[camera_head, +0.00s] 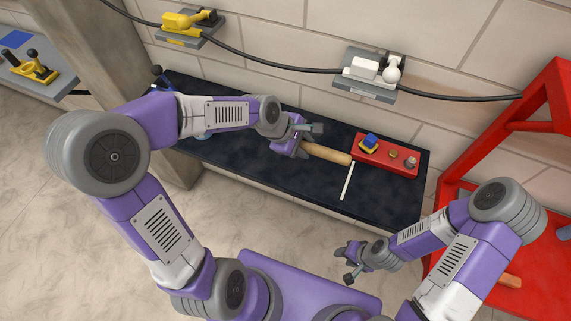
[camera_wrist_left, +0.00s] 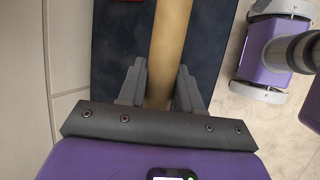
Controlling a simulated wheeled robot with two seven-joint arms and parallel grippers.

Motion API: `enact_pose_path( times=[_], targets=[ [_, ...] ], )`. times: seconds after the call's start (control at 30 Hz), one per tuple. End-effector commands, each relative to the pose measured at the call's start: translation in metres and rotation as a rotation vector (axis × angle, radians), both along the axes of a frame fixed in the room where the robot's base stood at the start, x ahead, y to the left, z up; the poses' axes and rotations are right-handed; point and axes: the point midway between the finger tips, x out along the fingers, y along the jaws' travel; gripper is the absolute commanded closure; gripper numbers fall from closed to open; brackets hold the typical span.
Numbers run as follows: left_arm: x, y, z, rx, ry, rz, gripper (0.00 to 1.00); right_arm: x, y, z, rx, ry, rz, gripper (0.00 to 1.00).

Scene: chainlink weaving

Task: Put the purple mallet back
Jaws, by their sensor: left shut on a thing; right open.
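The mallet's tan wooden handle (camera_head: 327,154) shows over the dark bench, pointing right toward the red tray. Its head is not clearly visible, so I cannot confirm the purple colour. My left gripper (camera_head: 306,141) is shut on the mallet at its handle. In the left wrist view the handle (camera_wrist_left: 170,35) runs lengthwise between the two fingers (camera_wrist_left: 160,88). I cannot tell whether the mallet touches the bench. My right gripper (camera_head: 347,264) is open and empty, low in front of the bench, away from the mallet.
The dark bench (camera_head: 390,205) holds a red tray (camera_head: 373,147) with small parts and a white stick (camera_head: 348,181). Wall shelves carry a yellow tool (camera_head: 186,21) and a white device (camera_head: 364,67). A red frame (camera_head: 505,150) stands right; a post (camera_head: 100,50) stands left.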

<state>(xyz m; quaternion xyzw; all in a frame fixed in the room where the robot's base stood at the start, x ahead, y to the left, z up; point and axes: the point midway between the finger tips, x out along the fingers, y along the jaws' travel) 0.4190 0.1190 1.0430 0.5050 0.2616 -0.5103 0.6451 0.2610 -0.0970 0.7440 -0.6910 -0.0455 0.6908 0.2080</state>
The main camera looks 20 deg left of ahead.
Motion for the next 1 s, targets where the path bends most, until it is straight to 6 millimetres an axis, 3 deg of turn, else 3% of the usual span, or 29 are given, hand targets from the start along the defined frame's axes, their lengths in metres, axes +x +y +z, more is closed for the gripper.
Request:
enact_pose_path(
  times=[0.2,0.37,0.6,0.9,0.93,1.0],
  targets=[
    [-0.001,0.0,-0.038,-0.001,0.005,0.0,1.0,0.0,0.0,-0.01,0.0,0.0,0.0,0.57],
    [0.0,0.0,-0.052,-0.001,0.002,0.0,1.0,0.0,0.0,-0.013,0.0,0.0,0.0,0.57],
    [-0.001,0.0,-0.087,-0.001,0.004,-0.002,1.0,0.0,0.0,-0.021,0.0,0.0,0.0,0.57],
    [0.0,0.0,-0.094,0.001,0.001,-0.002,1.0,0.0,0.0,-0.021,0.0,0.0,0.0,0.57],
    [-0.001,0.0,-0.095,-0.001,0.004,-0.001,0.63,0.0,0.0,-0.021,0.0,0.0,0.0,0.57],
    [-0.001,0.0,-0.095,-0.001,0.004,-0.001,0.52,0.0,0.0,-0.021,0.0,0.0,0.0,0.57]
  ],
)
